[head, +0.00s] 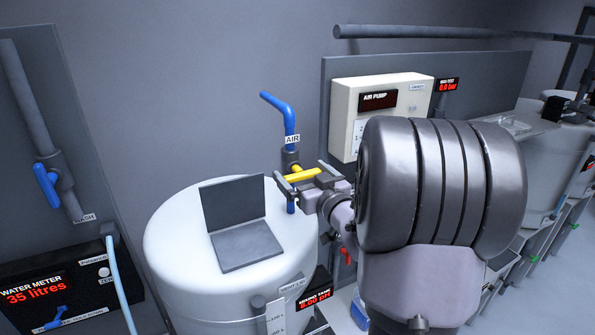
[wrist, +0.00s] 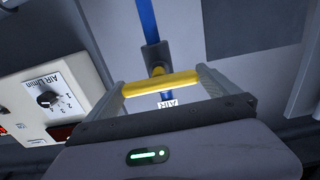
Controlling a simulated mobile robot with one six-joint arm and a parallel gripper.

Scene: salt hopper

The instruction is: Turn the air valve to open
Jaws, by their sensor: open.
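The air valve has a yellow bar handle (head: 302,174) on a dark body below the AIR label (head: 292,140), on a blue pipe (head: 280,110). The handle lies crosswise to the upright pipe. My gripper (head: 304,180) is open at the handle. In the wrist view the yellow handle (wrist: 160,84) spans the space between the two fingers of my gripper (wrist: 161,80), with its ends close to them. I cannot tell whether the fingers touch it. The blue pipe (wrist: 148,20) runs behind it.
A white tank (head: 180,245) with an open dark laptop-like panel (head: 245,245) on its lid stands below. The blue wash valve handle (head: 46,185) is at far left.

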